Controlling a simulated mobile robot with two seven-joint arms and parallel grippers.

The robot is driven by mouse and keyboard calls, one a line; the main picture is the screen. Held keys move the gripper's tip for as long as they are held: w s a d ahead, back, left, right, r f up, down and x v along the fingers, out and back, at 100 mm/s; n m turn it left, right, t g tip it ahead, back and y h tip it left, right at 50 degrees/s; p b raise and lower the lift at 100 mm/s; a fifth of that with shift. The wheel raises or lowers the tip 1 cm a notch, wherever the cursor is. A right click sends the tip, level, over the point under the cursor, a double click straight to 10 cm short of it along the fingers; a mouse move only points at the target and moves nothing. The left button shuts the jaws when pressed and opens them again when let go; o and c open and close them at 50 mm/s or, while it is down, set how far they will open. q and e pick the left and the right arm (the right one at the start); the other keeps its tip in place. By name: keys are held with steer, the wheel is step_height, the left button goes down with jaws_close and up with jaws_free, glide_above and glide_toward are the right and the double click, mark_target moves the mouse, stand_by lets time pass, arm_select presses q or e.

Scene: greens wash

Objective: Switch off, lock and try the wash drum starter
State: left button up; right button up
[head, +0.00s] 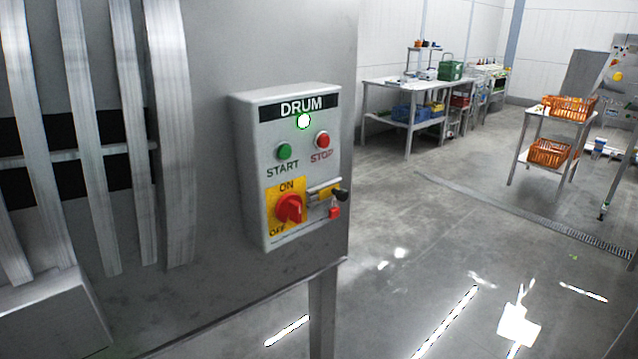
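The drum starter (250,165) is a light grey box labelled DRUM, fixed to a grey metal panel in the middle of the head view. Its lamp (303,121) glows white with a green rim. Below are a green START button (284,152) and a red STOP button (322,140). A red rotary switch (289,208) sits on a yellow ON/OFF plate (273,192); I cannot tell exactly where its handle points. Right of it is a metal fitting with a black knob (340,194) and a small red item (334,212), possibly a padlock, hanging below. Neither gripper shows.
Curved metal bars (120,130) stand at the left of the panel. A metal leg (322,315) is under the panel. A workbench (390,88) with crates is at the back, and a cart (540,118) with orange baskets (550,152) is at right. The floor between is clear.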

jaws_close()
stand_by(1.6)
